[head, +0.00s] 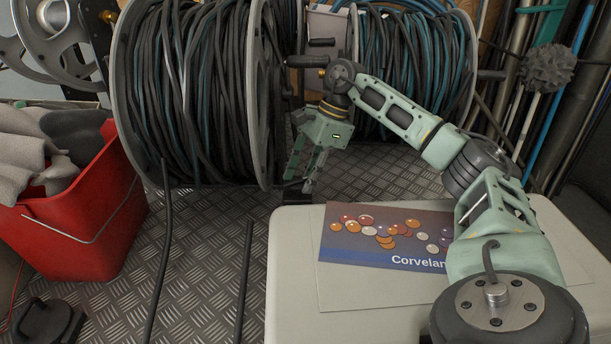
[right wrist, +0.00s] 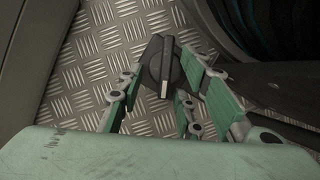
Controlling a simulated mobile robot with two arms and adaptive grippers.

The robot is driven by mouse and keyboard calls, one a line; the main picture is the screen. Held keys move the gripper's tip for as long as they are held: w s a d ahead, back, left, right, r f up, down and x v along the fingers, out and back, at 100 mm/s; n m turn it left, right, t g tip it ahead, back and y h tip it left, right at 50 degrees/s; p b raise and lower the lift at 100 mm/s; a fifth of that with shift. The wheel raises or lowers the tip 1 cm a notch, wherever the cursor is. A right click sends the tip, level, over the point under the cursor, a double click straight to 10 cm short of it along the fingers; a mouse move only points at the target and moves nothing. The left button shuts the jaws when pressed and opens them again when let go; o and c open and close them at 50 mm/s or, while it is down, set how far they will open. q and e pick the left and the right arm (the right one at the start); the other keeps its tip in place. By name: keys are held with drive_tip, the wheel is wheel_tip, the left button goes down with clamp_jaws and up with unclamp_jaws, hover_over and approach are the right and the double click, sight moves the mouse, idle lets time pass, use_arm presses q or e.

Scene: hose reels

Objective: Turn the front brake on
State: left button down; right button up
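A black brake knob (right wrist: 158,62) with a short white mark shows in the right wrist view, above the diamond-plate floor. The white mark points toward the bottom of that picture. My right gripper (right wrist: 163,76) is open, with its green fingers on either side of the knob. I cannot tell whether they touch it. In the head view my right gripper (head: 302,180) points down beside the front hose reel (head: 257,100), and the knob cannot be made out clearly there. My left gripper is not in view.
A pale case (head: 290,290) with a printed sheet (head: 385,235) stands close in front of my right gripper. A second reel (head: 468,70) is behind my right arm. A red bucket (head: 90,235) with grey cloths is at left. Loose hose ends hang over the floor.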

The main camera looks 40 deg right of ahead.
clamp_jaws()
drive_tip(key=shift+s+m, duration=0.15)
drive_tip(key=shift+m, duration=0.15)
drive_tip(key=shift+s+m, duration=0.1)
drive_tip(key=shift+m, duration=0.3)
drive_tip(key=shift+s+a+m+t+h+p, duration=0.15)
drive_tip(key=shift+m+t+h+p, duration=0.2)
drive_tip(key=shift+m+t, duration=0.4)
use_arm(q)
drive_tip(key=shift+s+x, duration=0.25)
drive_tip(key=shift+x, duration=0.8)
use_arm(e)
drive_tip(key=shift+a+f+m, duration=0.1)
drive_tip(key=shift+a+m, duration=0.05)
drive_tip(key=shift+m, duration=0.6)
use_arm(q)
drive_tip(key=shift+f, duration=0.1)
use_arm(e)
drive_tip(key=shift+o, duration=1.5)
unclamp_jaws()
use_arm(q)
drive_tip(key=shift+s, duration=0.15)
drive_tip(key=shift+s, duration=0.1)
